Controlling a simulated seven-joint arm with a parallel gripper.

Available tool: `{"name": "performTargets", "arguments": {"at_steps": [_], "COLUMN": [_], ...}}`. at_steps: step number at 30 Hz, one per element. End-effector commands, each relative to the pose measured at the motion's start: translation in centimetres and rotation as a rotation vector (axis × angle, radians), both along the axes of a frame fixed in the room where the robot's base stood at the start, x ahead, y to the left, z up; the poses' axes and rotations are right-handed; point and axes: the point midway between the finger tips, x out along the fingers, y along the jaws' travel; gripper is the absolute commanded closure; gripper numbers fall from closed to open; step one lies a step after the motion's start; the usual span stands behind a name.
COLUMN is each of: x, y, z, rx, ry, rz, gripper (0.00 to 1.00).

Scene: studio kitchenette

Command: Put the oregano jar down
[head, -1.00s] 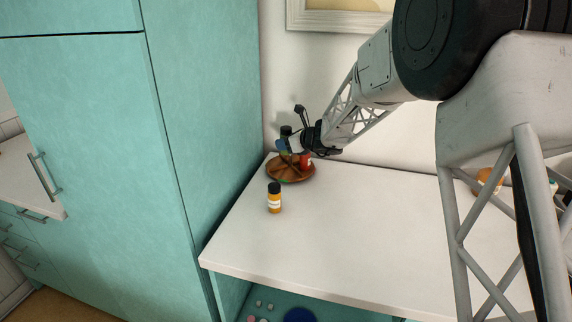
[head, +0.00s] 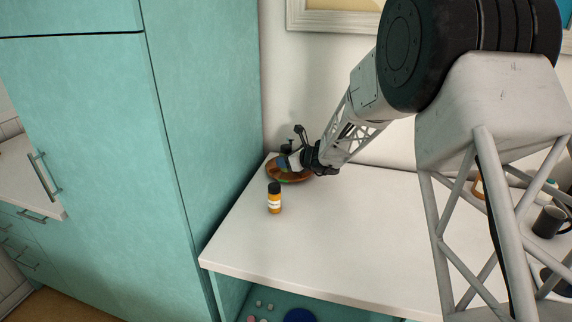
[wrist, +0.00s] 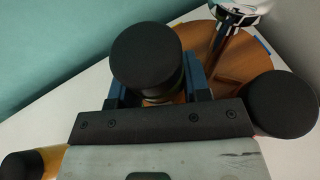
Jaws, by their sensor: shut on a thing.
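My gripper (head: 288,160) is over the round wooden turntable (head: 273,178) at the back left of the counter. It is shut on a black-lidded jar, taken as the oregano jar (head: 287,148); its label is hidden. In the wrist view the jar's black lid (wrist: 147,55) stands between the blue fingers, with the turntable (wrist: 225,60) below and beyond. The jar looks roughly upright and low over the turntable. I cannot tell whether its base touches the wood.
Another black-lidded jar (wrist: 282,104) stands close on the right of my gripper. An orange jar with a black lid (head: 274,198) stands on the counter in front of the turntable. The wall and teal cabinet (head: 205,130) are close. The counter's middle (head: 330,225) is clear.

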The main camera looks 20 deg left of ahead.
Motion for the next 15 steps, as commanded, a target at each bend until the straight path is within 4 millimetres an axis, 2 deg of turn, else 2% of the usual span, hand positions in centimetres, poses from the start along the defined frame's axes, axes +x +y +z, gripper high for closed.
{"name": "performTargets", "arguments": {"at_steps": [6, 15], "x": [0.0, 0.0], "y": [0.0, 0.0], "z": [-1.6, -1.7], "rx": [0.000, 0.000], "ry": [-0.002, -0.002], "rz": [-0.001, -0.001], "gripper": [0.82, 0.82]}}
